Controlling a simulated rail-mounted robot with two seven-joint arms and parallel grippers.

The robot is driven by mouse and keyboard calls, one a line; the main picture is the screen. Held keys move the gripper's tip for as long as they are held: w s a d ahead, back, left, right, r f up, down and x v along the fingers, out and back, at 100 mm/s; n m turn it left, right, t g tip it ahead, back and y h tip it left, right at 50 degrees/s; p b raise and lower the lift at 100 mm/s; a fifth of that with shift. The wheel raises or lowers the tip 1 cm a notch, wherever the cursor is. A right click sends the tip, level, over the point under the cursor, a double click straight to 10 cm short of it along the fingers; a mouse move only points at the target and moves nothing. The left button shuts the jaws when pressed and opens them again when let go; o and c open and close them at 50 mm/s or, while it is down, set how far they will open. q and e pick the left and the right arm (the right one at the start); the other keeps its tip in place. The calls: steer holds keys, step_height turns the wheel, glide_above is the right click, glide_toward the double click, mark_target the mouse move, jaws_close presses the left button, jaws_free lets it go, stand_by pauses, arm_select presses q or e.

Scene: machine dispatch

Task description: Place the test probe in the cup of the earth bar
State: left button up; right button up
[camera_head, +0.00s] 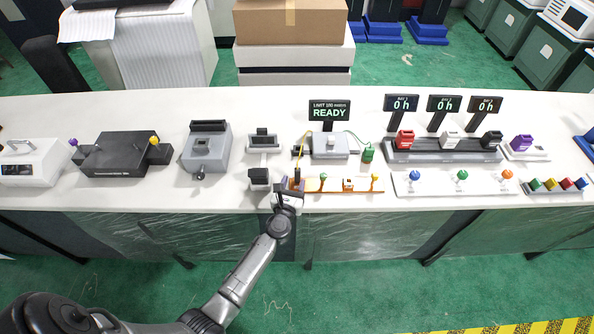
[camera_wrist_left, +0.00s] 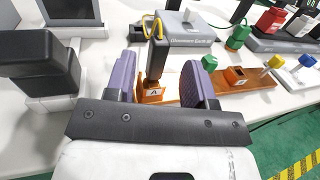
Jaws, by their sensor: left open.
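The test probe is a black handle (camera_wrist_left: 157,58) with a yellow cable at its top. It stands upright between my left gripper's purple pads in the wrist view, its lower end at an orange block marked A (camera_wrist_left: 153,94); I cannot tell how deep it sits there. This block is at the left end of the earth bar (camera_head: 335,188), a long orange strip along the table's front. My left gripper (camera_head: 296,186) is open around the probe, with gaps on both sides; it also shows in the wrist view (camera_wrist_left: 160,82). My right gripper is not in view.
The grey ohmmeter (camera_head: 328,146) stands behind the bar, its screen (camera_head: 329,111) reading READY. A green clamp (camera_head: 367,153) is at its right. A grey stand (camera_head: 259,178) is close left of my gripper.

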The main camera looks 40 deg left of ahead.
arm_select(q)
steer(key=v, duration=0.4)
steer(key=shift+s+d, duration=0.15)
steer(key=shift+s, duration=0.15)
steer(key=s+d+r+m+t+h, duration=0.1)
steer(key=s+d+r+m+h, duration=0.1)
steer(key=d+m+h, duration=0.45)
steer(key=s+d+r+m+h, duration=0.1)
steer(key=s+d+m+h, duration=0.15)
steer(key=m, duration=0.65)
steer(key=s+d+f+m+g+h, duration=0.3)
steer(key=s+d+m+g, duration=0.5)
steer(key=m, duration=0.8)
steer(key=s+a+m+g+y, duration=0.2)
steer(key=s+m, duration=0.3)
steer(key=s, duration=0.3)
steer(key=s+a+m+g+y, duration=0.2)
steer(key=s+m, duration=0.4)
steer(key=s, duration=0.3)
steer(key=shift+s+a+g, duration=0.3)
steer(key=shift+a+g, duration=0.4)
steer(key=shift+g, duration=0.2)
steer(key=shift+r+m, duration=0.1)
steer(key=shift+m, duration=0.15)
